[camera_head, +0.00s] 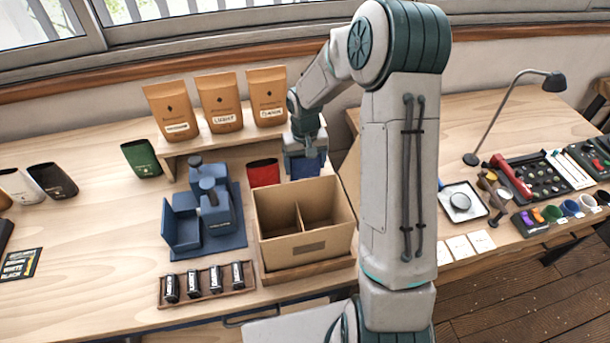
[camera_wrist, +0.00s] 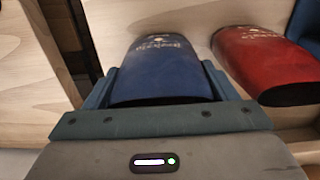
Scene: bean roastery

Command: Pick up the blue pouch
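The blue pouch (camera_wrist: 162,68) with pale lettering lies between the two fingers of my gripper (camera_wrist: 163,85) in the wrist view. One finger is at each side of it, very close to its edges; I cannot tell whether they press on it. In the head view my gripper (camera_head: 305,152) points down at the blue pouch (camera_head: 305,169), behind the cardboard box and right of the red pouch (camera_head: 263,173). The red pouch also shows in the wrist view (camera_wrist: 268,65), just right of my gripper. The blue pouch's lower part is hidden in the head view.
An open divided cardboard box (camera_head: 305,247) stands just in front of the pouches. A blue device (camera_head: 205,215) is to the left, and a shelf (camera_head: 215,142) with several brown bags is behind. A green pouch (camera_head: 141,158) stands farther left. Bare tabletop (camera_head: 100,235) lies at left.

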